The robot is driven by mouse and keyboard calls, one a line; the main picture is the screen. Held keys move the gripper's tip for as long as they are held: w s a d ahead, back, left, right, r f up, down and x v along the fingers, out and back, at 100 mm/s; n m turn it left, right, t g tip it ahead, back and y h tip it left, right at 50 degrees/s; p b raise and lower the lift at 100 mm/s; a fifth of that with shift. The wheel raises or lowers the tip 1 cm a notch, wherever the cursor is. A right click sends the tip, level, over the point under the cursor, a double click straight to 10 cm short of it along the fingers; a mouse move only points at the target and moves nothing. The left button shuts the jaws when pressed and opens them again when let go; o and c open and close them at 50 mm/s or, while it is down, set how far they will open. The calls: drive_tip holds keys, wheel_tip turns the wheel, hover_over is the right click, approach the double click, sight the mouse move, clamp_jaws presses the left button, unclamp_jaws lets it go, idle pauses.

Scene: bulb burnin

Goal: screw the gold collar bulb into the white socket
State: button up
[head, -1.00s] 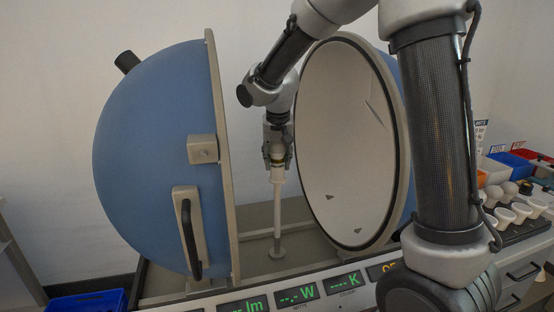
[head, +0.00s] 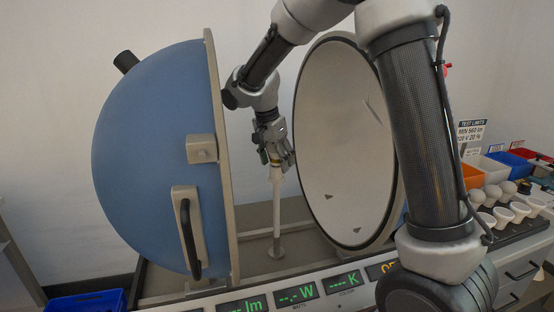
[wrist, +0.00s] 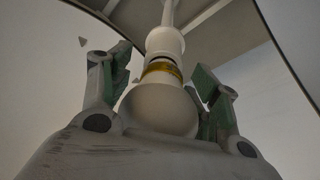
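The gold collar bulb has a white globe (wrist: 158,108) and a shiny gold collar (wrist: 162,69). Its collar end meets the white socket (wrist: 165,42), which tops a thin white post; in the head view the socket (head: 276,175) stands between the two sphere halves. How deep the bulb sits in the socket cannot be told. My gripper (head: 277,157) is tilted over the bulb from above. In the wrist view its two green-padded fingers stand apart on either side of the globe, seemingly not pressing on it. In the head view the fingers largely hide the globe.
The blue hemisphere (head: 155,150) stands close left of my arm, the white-lined half (head: 345,140) close right. A display panel (head: 295,295) runs along the front. Several white bulbs and cups (head: 505,210) and coloured bins (head: 510,163) lie at the right.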

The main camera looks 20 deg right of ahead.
idle(0.3)
drive_tip(key=n, duration=0.4)
drive_tip(key=shift+t+y, duration=0.4)
drive_tip(key=n, duration=0.3)
drive_tip(key=shift+t+y, duration=0.3)
drive_tip(key=n+y, duration=0.1)
drive_tip(key=n, duration=0.5)
drive_tip(key=shift+w+a+n+y, duration=0.1)
drive_tip(key=shift+n+y, duration=0.3)
drive_tip(key=n+y, duration=0.1)
drive_tip(key=n, duration=0.4)
drive_tip(key=n+g+y, duration=0.1)
drive_tip(key=n, duration=0.3)
drive_tip(key=shift+a, duration=0.1)
drive_tip(key=c, duration=1)
drive_tip(key=shift+c, duration=0.2)
